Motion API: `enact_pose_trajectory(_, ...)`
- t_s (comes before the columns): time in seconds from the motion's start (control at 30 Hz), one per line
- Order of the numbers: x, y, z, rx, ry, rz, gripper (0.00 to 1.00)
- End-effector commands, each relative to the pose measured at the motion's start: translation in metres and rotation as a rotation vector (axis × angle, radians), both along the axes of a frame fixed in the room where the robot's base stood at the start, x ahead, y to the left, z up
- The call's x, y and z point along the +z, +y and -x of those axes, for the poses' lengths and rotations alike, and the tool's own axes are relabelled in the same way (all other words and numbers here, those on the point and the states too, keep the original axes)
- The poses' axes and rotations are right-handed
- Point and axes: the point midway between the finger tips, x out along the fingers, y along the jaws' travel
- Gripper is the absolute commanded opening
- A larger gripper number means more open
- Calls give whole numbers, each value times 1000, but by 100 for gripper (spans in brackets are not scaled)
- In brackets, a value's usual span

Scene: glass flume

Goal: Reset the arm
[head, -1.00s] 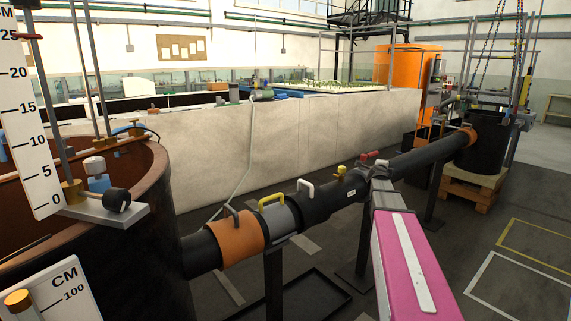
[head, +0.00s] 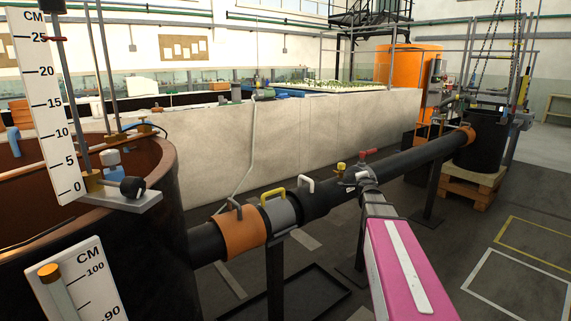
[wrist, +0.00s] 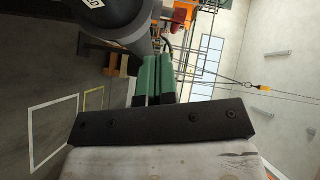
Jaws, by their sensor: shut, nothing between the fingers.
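My arm comes in from the bottom right of the head view as a pink and grey link (head: 408,268). Its grey far end (head: 372,197) overlaps the long black pipe (head: 328,200) near a red-handled valve (head: 367,153). I cannot make out the fingers there. In the wrist view my gripper (wrist: 158,62) shows as two green fingers side by side, shut with nothing between them. A dark rounded body (wrist: 118,18) lies close beyond the fingertips at upper left; I cannot tell whether they touch.
A big brown tank (head: 165,225) with centimetre scales (head: 42,95) stands at left. The pipe runs from it to a black barrel (head: 482,140) on a wooden pallet (head: 470,188). A pale wall (head: 300,140) runs behind. Floor at right is open, with painted outlines.

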Motion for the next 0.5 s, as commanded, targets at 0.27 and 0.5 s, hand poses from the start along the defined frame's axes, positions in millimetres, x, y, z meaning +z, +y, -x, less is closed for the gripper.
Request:
enact_pose_trajectory(0.27, -84, 108, 70, 443, 251, 291, 0)
enact_pose_trajectory(0.5, -179, 164, 176, 818, 638, 544, 0)
